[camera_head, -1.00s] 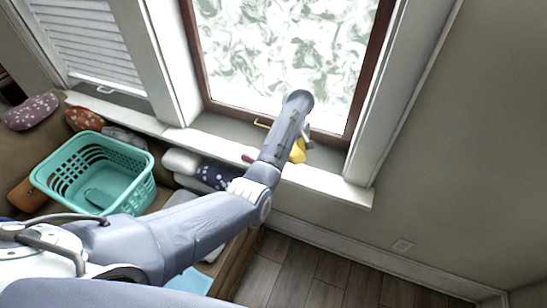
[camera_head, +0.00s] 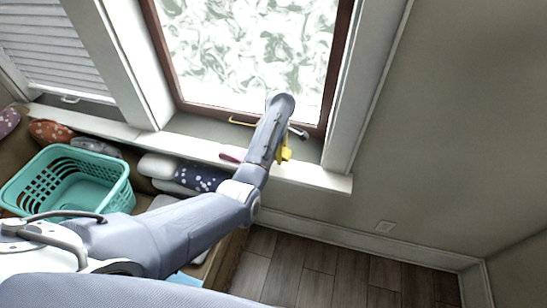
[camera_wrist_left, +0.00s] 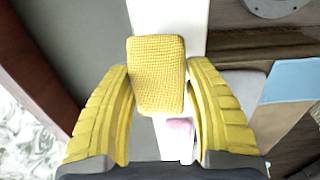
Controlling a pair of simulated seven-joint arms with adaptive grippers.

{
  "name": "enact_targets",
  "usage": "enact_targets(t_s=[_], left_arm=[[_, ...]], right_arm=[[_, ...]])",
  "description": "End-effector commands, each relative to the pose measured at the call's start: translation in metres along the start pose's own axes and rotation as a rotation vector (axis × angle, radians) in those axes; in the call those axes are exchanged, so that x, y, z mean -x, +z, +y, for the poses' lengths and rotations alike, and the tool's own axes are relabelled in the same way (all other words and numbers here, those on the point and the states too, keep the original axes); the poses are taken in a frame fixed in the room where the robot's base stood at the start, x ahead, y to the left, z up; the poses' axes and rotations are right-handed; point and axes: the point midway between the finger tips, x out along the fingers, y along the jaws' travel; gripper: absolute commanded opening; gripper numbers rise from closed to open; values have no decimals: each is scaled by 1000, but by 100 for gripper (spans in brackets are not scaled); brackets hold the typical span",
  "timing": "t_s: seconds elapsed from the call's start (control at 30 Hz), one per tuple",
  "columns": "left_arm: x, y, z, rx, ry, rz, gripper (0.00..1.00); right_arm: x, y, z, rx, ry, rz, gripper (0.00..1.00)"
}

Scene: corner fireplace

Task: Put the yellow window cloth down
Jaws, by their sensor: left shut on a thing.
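The yellow window cloth (camera_wrist_left: 156,76) is a small, rounded, textured pad in the left wrist view. My left gripper (camera_wrist_left: 158,72) is shut on it, with one ribbed yellow finger on each side. Behind it is the white window sill (camera_wrist_left: 168,18). In the head view the arm hides most of my left gripper (camera_head: 284,154). Only a bit of yellow shows beside the forearm, over the white sill (camera_head: 315,177); I cannot tell there which part is cloth and which is finger. Whether the cloth touches the sill is unclear. My right gripper is not in view.
A pink item (camera_head: 232,154) lies on the sill near my left forearm; it also shows in the wrist view (camera_wrist_left: 180,126). The window (camera_head: 250,55) stands behind. A teal basket (camera_head: 68,182) and cushions (camera_head: 200,178) are at left. The sill's right end looks clear.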

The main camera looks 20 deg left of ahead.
Motion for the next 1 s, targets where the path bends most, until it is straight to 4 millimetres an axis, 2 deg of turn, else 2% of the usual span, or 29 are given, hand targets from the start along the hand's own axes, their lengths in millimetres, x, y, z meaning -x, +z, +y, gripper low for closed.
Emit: enact_targets(t_s=[0.4,0.87,0.9,1.0], left_arm=[[-36,-1,0,0,-1,1,17],[-41,0,0,-1,-1,-1,17],[-41,0,0,-1,-1,-1,58],[-41,0,0,-1,-1,0,70]], right_arm=[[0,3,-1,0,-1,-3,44],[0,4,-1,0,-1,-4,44],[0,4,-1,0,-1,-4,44],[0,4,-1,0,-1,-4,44]])
